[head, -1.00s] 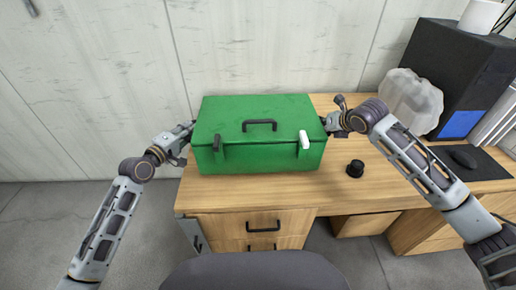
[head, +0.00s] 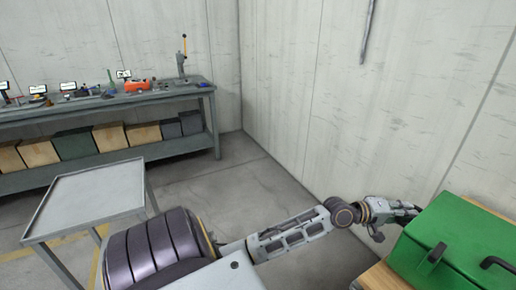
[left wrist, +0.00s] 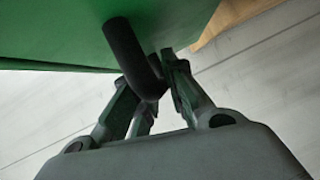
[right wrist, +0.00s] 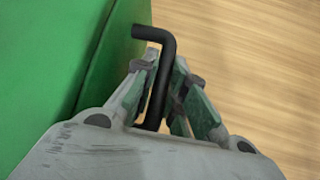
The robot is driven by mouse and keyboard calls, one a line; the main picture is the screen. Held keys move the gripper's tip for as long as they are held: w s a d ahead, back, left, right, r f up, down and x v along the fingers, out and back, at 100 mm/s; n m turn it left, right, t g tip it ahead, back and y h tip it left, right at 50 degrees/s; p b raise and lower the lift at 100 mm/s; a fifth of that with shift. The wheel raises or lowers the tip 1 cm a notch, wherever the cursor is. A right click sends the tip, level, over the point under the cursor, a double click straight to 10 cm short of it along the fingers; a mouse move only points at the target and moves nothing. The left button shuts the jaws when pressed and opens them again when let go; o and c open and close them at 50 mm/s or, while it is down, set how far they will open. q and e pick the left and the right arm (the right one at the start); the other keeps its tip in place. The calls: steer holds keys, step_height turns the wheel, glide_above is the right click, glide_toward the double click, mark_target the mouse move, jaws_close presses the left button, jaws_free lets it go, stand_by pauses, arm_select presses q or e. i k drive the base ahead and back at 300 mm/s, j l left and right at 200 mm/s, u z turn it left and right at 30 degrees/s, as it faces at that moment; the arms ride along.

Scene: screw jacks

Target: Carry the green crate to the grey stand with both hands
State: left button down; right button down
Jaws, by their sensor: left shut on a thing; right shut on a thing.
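The green crate (head: 465,245) is cut off at the lower right of the head view, over a wooden desk top; I cannot tell whether it touches the desk. In the right wrist view, my right gripper (right wrist: 160,78) is shut on the other black side handle (right wrist: 158,36). The right arm is outside the head view. The grey stand (head: 95,192), with a flat rimmed top, is at the left and looks empty.
A long grey workbench (head: 170,95) with tools on top and several boxes below runs along the back left. Pale walls meet in a corner behind. Bare concrete floor (head: 215,180) lies between stand, bench and wall. The desk edge (head: 382,279) shows beside the crate.

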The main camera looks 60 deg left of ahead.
mark_target(96, 190)
steer(key=k+j+u, duration=0.15)
steer(key=j+u, duration=0.35)
steer(key=k+j+u, duration=0.1)
steer(key=j+u, duration=0.7)
steer(key=u, duration=0.15)
steer(key=j+u, duration=0.45)
steer(key=i+j+u, duration=0.2)
steer(key=j+u, duration=0.3)
steer(key=i+j+u, duration=0.2)
steer(key=u, duration=0.25)
